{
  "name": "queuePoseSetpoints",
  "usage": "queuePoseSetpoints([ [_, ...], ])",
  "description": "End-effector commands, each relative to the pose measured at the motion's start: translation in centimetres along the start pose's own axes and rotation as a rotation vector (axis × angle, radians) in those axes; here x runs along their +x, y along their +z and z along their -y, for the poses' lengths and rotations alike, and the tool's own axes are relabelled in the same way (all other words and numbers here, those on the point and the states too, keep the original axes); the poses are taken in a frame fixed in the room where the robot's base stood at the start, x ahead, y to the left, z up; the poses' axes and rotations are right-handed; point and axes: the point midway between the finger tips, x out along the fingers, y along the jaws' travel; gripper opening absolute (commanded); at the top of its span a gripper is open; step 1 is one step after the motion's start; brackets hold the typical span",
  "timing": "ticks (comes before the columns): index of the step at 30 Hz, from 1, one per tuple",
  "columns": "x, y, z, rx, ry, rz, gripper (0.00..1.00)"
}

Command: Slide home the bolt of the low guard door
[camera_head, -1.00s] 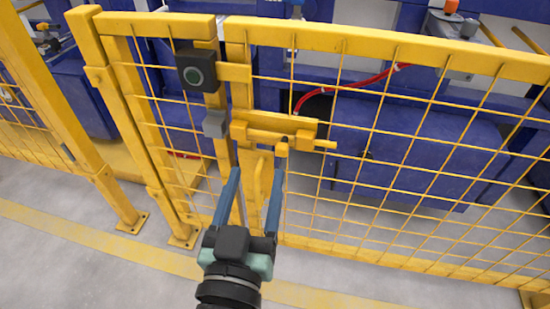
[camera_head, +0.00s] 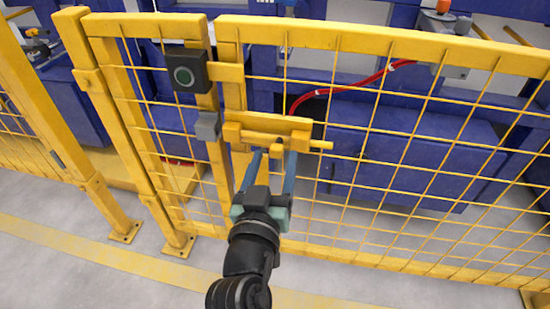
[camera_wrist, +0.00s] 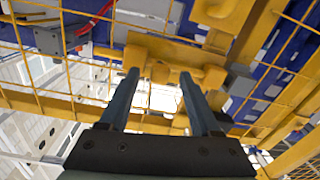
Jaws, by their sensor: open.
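The yellow bolt (camera_head: 322,145) lies level in its yellow housing (camera_head: 268,123) on the right-hand mesh panel. Its rod sticks out of the housing's right end. A short knob (camera_head: 278,147) hangs below the housing. The grey block (camera_head: 208,125) is on the upright just left of the housing; I see no rod crossing the narrow gap. My gripper (camera_head: 274,155) is open, its blue fingers pointing up at the knob. In the wrist view, the knob (camera_wrist: 160,72) shows between the fingertips of my gripper (camera_wrist: 160,77); I cannot tell whether they touch it.
A black box with a round green button (camera_head: 184,76) sits above the grey block. Yellow posts and mesh stand close around my gripper. A red cable (camera_head: 335,88) and blue machinery (camera_head: 410,150) are behind the mesh. The floor in front (camera_head: 80,265) is clear.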

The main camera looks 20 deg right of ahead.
Motion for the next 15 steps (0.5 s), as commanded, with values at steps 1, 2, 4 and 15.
queuePoseSetpoints([
  [1,0.54,0.04,-0.04,0.001,0.001,-0.001,0.64],
  [2,0.77,0.01,-0.05,0.001,0.001,-0.001,0.64],
  [4,1.16,0.04,-0.06,0.000,0.001,0.000,0.64],
  [15,1.46,-0.02,-0.05,0.000,0.000,0.000,0.61],
])
